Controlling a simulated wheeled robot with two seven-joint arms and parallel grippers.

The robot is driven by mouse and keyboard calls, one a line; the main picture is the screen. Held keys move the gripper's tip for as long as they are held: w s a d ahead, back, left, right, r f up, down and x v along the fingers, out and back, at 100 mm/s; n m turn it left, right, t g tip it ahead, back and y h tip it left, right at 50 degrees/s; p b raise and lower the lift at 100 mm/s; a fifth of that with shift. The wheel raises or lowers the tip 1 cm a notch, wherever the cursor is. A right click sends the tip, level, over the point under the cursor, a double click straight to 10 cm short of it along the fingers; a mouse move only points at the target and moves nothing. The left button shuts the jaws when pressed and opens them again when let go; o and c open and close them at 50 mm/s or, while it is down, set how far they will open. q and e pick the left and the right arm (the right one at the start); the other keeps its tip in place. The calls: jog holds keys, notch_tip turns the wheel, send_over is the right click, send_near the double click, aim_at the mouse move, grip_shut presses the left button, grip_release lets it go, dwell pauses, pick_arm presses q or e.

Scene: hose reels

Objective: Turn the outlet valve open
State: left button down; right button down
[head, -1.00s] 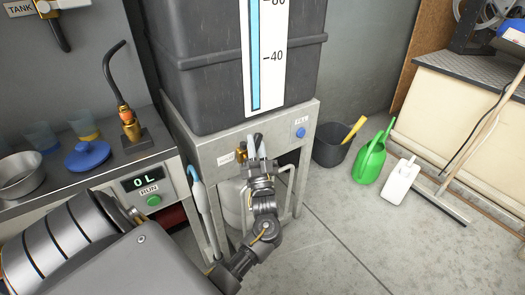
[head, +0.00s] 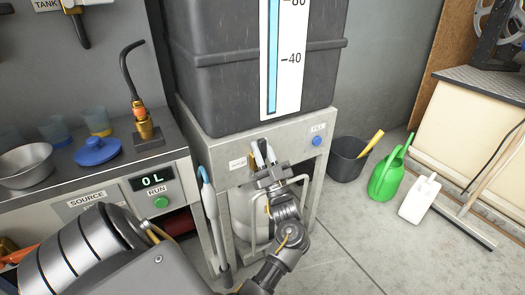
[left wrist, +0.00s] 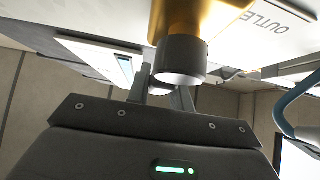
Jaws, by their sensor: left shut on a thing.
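My left gripper (head: 264,153) reaches up to the metal stand's front under the grey tank (head: 215,90), just right of a small label (head: 237,163). The left wrist view shows the outlet valve's brass body (left wrist: 195,18) with a dark round spout (left wrist: 182,58) beside an OUTLET label (left wrist: 275,20). The left gripper's fingers (left wrist: 160,92) are shut on a part just behind the spout, seemingly the valve's handle. That part is mostly hidden by the spout and fingers, so its angle cannot be told. My right gripper is out of view.
A workbench at left holds a 0 L display (head: 153,182), a green RUN button (head: 161,202), a blue lid (head: 97,150) and a metal bowl (head: 26,164). A blue-topped hose wand (head: 208,200) stands by the stand's left leg. A green watering can (head: 388,177) and dark bucket (head: 348,160) stand right.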

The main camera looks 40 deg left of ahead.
pick_arm(q)
jog(key=c, duration=1.2)
grip_release()
jog(key=shift+c, duration=0.2)
